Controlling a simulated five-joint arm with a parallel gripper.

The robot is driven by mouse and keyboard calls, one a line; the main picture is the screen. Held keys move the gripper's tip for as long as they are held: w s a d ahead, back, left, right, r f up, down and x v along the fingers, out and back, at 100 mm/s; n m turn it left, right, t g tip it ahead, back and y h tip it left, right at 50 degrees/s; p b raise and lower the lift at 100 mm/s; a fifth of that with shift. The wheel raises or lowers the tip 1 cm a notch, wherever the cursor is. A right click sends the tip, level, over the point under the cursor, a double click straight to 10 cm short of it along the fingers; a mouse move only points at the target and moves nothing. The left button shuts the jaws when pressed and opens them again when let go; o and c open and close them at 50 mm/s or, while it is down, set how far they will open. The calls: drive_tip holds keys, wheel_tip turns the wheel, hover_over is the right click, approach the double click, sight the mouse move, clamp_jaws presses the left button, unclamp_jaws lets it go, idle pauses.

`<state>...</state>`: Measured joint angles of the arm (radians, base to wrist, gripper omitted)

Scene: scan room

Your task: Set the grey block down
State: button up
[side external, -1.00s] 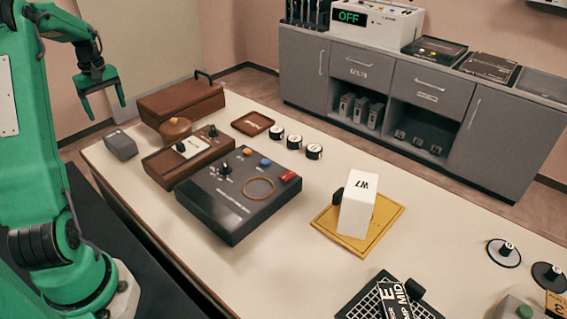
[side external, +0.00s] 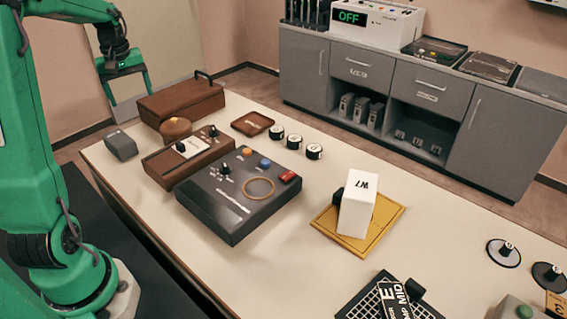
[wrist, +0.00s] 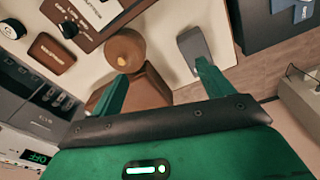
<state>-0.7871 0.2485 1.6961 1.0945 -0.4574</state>
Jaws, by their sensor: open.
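The grey block (side external: 121,146) rests on the table at its far left corner, beside the brown case. It also shows in the wrist view (wrist: 194,46), just beyond the tip of one finger. My gripper (side external: 129,94) is open and empty, raised above and behind that end of the table. In the wrist view my gripper's fingers (wrist: 162,72) are spread apart with nothing held between them. The block appears clear of the fingers.
A brown case (side external: 181,103), a round brown knob-like piece (side external: 175,128) and a brown control box (side external: 187,155) stand near the block. A dark control panel (side external: 238,195) is farther right. The table (side external: 290,250) has bare room at front.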

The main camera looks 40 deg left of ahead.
drive_tip(key=s+d+r+m+t, duration=0.1)
drive_tip(key=d+r+m, duration=0.25)
drive_tip(key=d, duration=0.65)
drive_tip(key=d+r+m+t, duration=0.15)
drive_tip(key=d+m, duration=0.25)
drive_tip(key=d, duration=0.6)
drive_tip(key=s+d+f+m+t, duration=0.1)
drive_tip(key=s+d+m+t, duration=0.1)
drive_tip(key=s+d+m, duration=0.4)
drive_tip(key=s+d, duration=0.3)
drive_tip(key=d, duration=0.3)
drive_tip(key=shift+d+f+m+h, duration=0.3)
drive_tip(key=shift+m+h, duration=0.05)
drive_tip(key=shift+h, duration=0.05)
